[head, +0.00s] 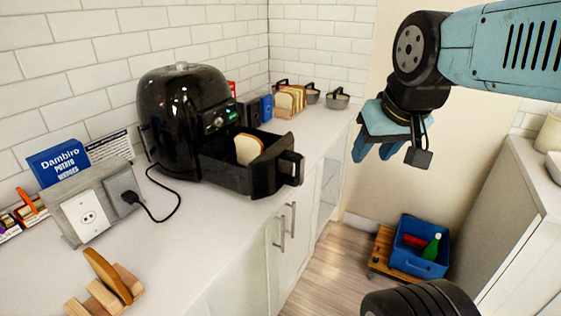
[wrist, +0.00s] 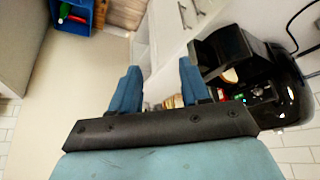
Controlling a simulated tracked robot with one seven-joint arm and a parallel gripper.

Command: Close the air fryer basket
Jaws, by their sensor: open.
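The black air fryer (head: 180,110) stands on the white counter against the tiled wall. Its basket (head: 240,178) is pulled out toward the right, with a slice of bread (head: 248,149) standing inside. The basket handle (head: 292,167) faces the floor side of the counter. My gripper (head: 376,150) is open and empty, in the air to the right of the handle and apart from it. In the wrist view my two blue fingers (wrist: 160,85) are spread, and the basket (wrist: 222,55) is right of them. The air fryer (wrist: 290,97) is at the right edge there.
A power outlet box (head: 90,207) with the fryer's cord plugged in stands left. A wooden rack (head: 105,292) is at the front. A bread rack (head: 288,102) and pans (head: 337,98) stand behind. Air between gripper and basket is clear.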

